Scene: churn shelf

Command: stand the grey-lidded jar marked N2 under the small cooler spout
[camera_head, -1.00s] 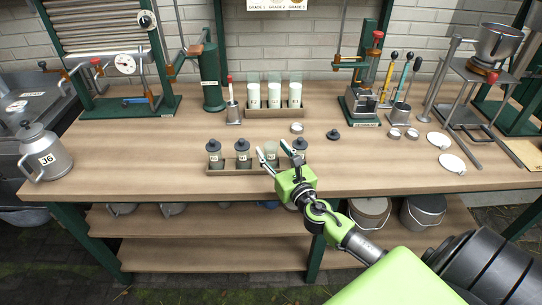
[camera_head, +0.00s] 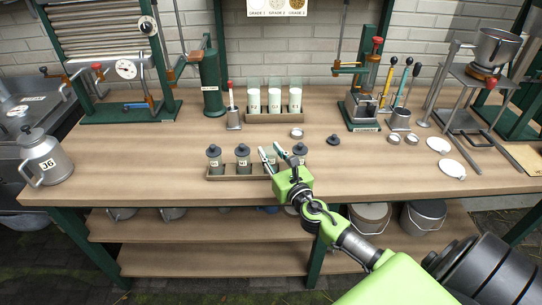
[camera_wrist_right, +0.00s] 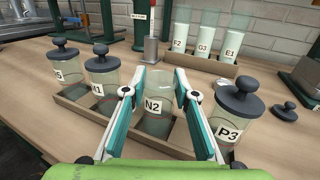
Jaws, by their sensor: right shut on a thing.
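The jar marked N2 (camera_wrist_right: 154,106) is clear glass with an open top and no lid on it. It stands upright in a low wooden tray (camera_wrist_right: 178,152), between jars N1 (camera_wrist_right: 102,88) and P3 (camera_wrist_right: 233,116), which have dark grey lids. My right gripper (camera_head: 271,152) is shut on jar N2, one finger on each side. A loose dark grey lid (camera_head: 333,140) lies on the bench right of the tray; whether it belongs to N2 I cannot tell. A corrugated metal cooler panel (camera_head: 97,40) with a dial stands at back left; I cannot make out its spout. My left gripper is out of view.
Another lidded jar (camera_wrist_right: 65,67) stands at the tray's left end. A rack of white-filled tubes (camera_head: 275,105) stands behind. A metal can J6 (camera_head: 45,160) is at far left. Bench left of the tray is clear. Presses and tools crowd the back right.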

